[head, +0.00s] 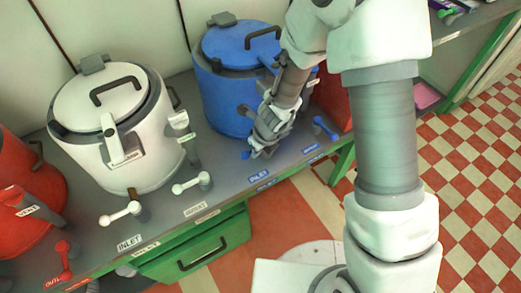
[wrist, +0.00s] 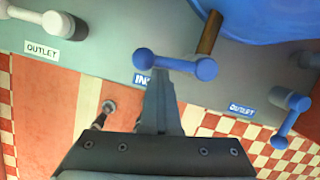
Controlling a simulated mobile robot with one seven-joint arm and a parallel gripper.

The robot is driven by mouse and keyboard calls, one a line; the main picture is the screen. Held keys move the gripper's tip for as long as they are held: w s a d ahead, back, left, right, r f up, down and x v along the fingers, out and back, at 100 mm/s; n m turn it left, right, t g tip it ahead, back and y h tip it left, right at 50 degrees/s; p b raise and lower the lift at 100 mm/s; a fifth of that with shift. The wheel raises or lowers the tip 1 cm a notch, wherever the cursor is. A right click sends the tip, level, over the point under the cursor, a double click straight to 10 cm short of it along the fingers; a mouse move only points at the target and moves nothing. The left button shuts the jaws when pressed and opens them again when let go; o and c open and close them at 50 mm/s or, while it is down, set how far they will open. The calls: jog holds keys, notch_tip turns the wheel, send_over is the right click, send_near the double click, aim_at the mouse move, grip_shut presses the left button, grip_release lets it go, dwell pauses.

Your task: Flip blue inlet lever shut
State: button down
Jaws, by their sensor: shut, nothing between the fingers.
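The blue inlet lever (wrist: 175,63) is a short bar with a round knob at its left end and a larger rounded end at right, in front of the blue kettle (head: 222,105). A copper-coloured pipe (wrist: 209,33) rises behind its right end. In the head view only a blue knob (head: 245,154) shows beside my gripper (head: 260,147). In the wrist view my gripper (wrist: 161,80) is shut and empty, its fingertips at the near side of the lever's bar, between the two ends. I cannot tell whether they touch. The fingers partly cover the inlet label (wrist: 142,79).
The blue outlet lever (wrist: 290,118) stands to the right, by its label (wrist: 241,109). The white kettle (head: 118,130) has two white levers, one at its front (head: 120,214) and one to the right (head: 192,183). A red kettle (head: 25,185) stands far left. Open floor lies beyond the counter's front edge.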

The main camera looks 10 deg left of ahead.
jog(key=shift+a, duration=0.4)
jog(key=shift+w, duration=0.1)
dwell(0.3)
jog(key=shift+d+r, duration=0.1)
jog(key=shift+d, duration=0.05)
